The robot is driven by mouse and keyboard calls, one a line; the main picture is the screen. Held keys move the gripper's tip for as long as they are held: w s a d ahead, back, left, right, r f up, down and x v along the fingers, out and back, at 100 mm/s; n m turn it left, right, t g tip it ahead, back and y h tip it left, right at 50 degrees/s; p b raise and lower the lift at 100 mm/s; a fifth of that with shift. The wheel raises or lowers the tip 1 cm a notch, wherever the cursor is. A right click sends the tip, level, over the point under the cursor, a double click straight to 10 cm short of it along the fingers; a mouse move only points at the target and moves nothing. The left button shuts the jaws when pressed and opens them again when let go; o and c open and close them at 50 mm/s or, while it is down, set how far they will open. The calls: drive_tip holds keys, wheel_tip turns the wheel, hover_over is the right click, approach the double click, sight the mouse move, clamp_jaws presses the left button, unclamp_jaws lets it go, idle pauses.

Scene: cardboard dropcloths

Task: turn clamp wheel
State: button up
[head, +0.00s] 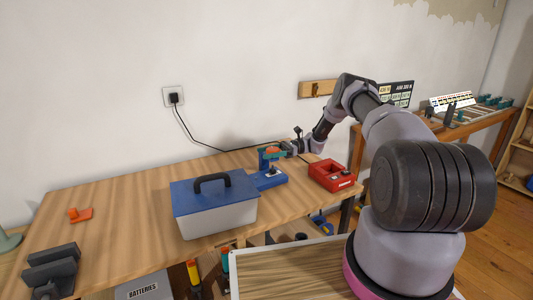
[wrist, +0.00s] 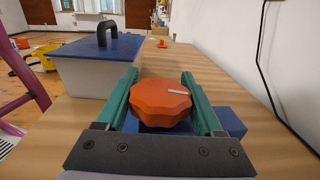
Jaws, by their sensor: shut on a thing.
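The clamp wheel (wrist: 161,103) is an orange, scalloped knob with a pale mark on its top, to the right of centre. It also shows small in the head view (head: 271,150). It sits on a blue clamp base (head: 268,179) on the workbench, partly hidden under the wheel in the wrist view. My gripper (wrist: 163,92) has its green fingers on either side of the wheel and is shut on it. In the head view my gripper reaches the wheel from the right. The far part of the clamp is hidden.
A grey toolbox with a blue lid (head: 222,217) stands left of the clamp, close by. A red box (head: 331,175) is to the right. A black cord (head: 188,128) runs down the wall to the bench. The bench's left part (head: 127,217) is mostly clear.

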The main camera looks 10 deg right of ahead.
drive_tip(key=shift+s+n+g+h, duration=0.2)
drive_tip(key=shift+n+g+h, duration=0.3)
drive_tip(key=shift+n+g, duration=0.7)
drive_tip(key=shift+g, duration=0.3)
drive_tip(key=o, duration=1.4)
drive_tip(key=shift+c, duration=0.2)
drive_tip(key=shift+d, duration=0.1)
